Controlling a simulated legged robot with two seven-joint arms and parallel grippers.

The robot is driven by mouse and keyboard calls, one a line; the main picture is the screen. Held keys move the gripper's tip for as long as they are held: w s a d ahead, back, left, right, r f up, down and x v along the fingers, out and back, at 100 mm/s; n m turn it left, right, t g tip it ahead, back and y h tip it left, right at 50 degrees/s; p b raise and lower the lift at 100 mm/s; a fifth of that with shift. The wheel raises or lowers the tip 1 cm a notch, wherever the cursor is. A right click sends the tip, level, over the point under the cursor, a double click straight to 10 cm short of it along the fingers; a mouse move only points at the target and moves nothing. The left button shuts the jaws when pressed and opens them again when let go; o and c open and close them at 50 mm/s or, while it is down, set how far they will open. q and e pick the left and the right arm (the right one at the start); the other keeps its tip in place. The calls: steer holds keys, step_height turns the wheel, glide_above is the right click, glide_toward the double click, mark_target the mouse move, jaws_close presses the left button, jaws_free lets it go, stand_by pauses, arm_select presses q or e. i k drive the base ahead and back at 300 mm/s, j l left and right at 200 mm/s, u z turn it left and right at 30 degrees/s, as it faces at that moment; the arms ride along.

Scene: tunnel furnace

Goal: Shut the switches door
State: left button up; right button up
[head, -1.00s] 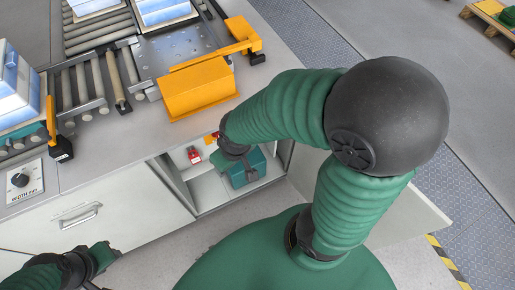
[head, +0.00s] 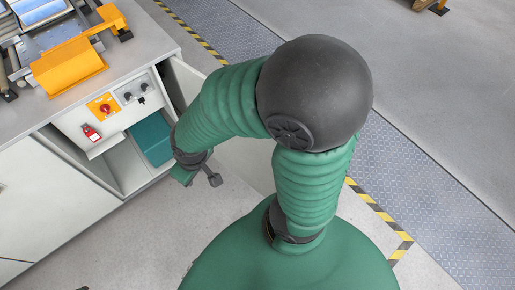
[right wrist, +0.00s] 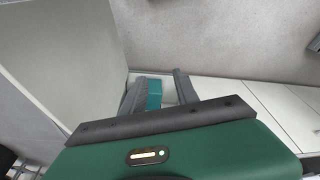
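The switches door (head: 240,162) is a pale panel standing open at the right end of the white cabinet, partly hidden behind my right arm. My right gripper (head: 200,180) is open and empty, in front of the compartment and left of the door. In the right wrist view its fingers (right wrist: 158,88) are apart, and a large pale panel (right wrist: 65,55), which appears to be the door, stands at left.
A teal box (head: 152,138) sits inside the compartment and also shows beyond the fingers in the right wrist view (right wrist: 154,93). An orange guard (head: 68,67) stands on the grey worktop. The floor right of the cabinet is open, with yellow-black striped edging (head: 380,212).

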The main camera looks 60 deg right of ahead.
mark_target(250, 159)
steer(key=k+l, duration=0.3)
steer(key=l, duration=0.2)
steer(key=k+l+u, duration=0.15)
steer(key=l, duration=0.35)
steer(key=k+l, duration=0.4)
steer(key=k+l+u, duration=0.1)
steer(key=k+l, duration=0.2)
steer(key=l, duration=0.25)
steer(key=l+u, duration=0.1)
steer(key=l, duration=1.25)
steer(key=i+u, duration=0.2)
steer(key=k+j, duration=0.05)
steer(key=k, duration=0.05)
